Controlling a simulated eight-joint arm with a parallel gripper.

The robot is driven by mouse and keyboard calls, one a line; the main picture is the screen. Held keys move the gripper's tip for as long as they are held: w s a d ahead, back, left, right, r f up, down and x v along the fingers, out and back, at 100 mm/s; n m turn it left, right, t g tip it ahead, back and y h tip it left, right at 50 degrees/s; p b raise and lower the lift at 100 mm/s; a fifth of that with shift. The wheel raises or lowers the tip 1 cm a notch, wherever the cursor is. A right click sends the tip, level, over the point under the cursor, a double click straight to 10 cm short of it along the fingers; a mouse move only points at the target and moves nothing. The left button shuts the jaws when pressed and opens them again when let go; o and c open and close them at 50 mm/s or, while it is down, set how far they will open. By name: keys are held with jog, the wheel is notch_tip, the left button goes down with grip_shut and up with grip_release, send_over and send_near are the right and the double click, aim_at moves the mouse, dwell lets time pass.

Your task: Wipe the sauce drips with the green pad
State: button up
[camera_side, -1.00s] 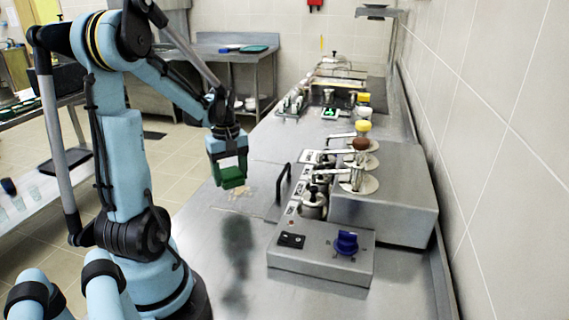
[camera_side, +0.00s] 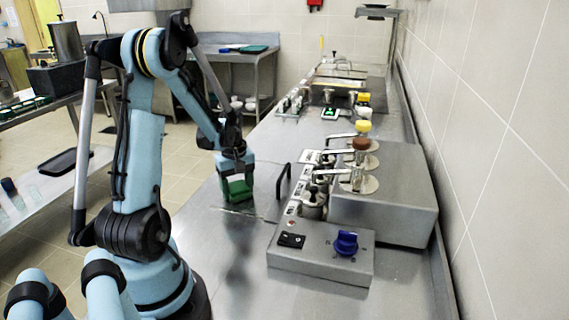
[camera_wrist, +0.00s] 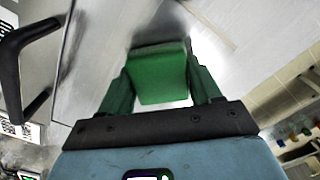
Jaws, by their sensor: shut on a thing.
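The green pad (camera_side: 237,191) is held between the fingers of my gripper (camera_side: 236,177), low over the steel counter (camera_side: 205,240). In the wrist view the pad (camera_wrist: 158,75) sits squarely between the two green fingers of my gripper (camera_wrist: 160,92). I cannot tell for sure whether its underside touches the counter. I cannot make out sauce drips clearly in either view; the pad and gripper hide part of the counter. A thin pale line shows on the counter just in front of the pad.
A steel unit (camera_side: 385,210) with a blue knob (camera_side: 346,242), lidded pots and levers stands right of the pad. A black handle (camera_side: 283,182) rises close to the pad's right. The counter's near part is clear; its left edge drops to the floor.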

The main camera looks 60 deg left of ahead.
aim_at(232, 193)
jog(key=w+a, duration=0.3)
jog(key=shift+w+a+f, duration=0.1)
jog(key=shift+w+a, duration=0.1)
jog(key=shift+s+d, duration=2.85)
jog(key=shift+r, duration=4.2)
